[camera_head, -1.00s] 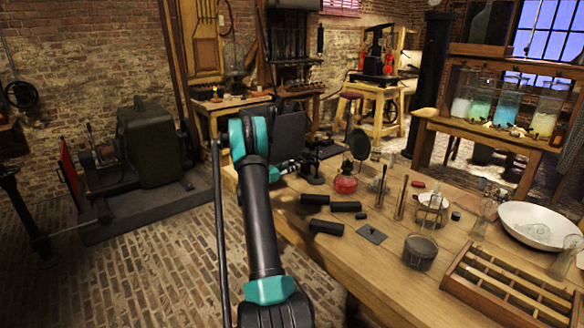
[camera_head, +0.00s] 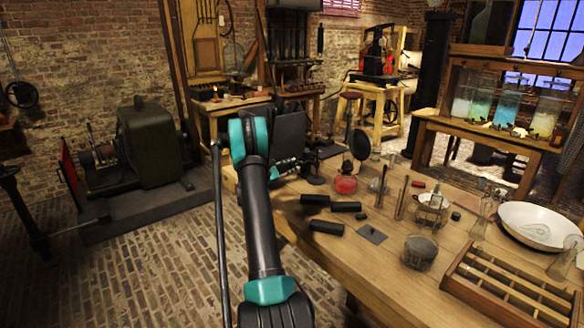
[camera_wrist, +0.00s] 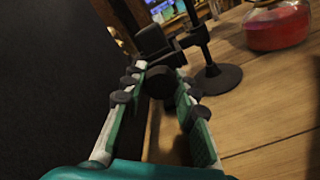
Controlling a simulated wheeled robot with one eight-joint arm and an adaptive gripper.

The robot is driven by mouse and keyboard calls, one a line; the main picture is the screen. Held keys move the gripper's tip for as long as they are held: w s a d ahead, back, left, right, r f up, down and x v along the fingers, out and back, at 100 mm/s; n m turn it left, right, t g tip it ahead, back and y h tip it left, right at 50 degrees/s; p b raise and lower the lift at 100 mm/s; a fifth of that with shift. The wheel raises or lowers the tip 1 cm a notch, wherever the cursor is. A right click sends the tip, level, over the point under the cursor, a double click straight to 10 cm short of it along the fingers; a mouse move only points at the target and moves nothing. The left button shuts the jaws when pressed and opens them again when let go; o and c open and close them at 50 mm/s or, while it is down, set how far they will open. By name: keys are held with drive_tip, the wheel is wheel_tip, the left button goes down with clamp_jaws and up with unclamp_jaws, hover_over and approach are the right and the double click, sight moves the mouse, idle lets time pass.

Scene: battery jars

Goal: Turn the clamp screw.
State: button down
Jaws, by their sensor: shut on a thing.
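In the wrist view, the two teal-and-white fingers of my gripper (camera_wrist: 163,78) close on a small dark knob, which looks like the clamp screw (camera_wrist: 166,84). Much of the knob is hidden between the fingertips. A dark clamp body (camera_wrist: 154,42) sits just beyond the fingertips, close to a black upright stand (camera_wrist: 210,72) with a round base on the table. In the head view, my gripper (camera_head: 288,165) is at the left end of the wooden table, beside the stand; the screw is too small to make out there.
Several black cylinders (camera_head: 326,228) lie nearer the front. Glassware, a white bowl (camera_head: 538,226) and a wooden rack (camera_head: 510,290) fill the right side. A dark panel (camera_wrist: 45,75) is close on the left.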

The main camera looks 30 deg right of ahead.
drive_tip(key=m, duration=0.4)
drive_tip(key=shift+m, duration=0.3)
drive_tip(key=m, duration=0.4)
drive_tip(key=shift+m, duration=0.3)
drive_tip(key=m, duration=0.4)
drive_tip(key=shift+r+m, duration=0.1)
drive_tip(key=shift+m, duration=2.1)
drive_tip(key=c, duration=1.2)
unclamp_jaws()
drive_tip(key=shift+o, duration=0.2)
drive_tip(key=shift+a, duration=0.15)
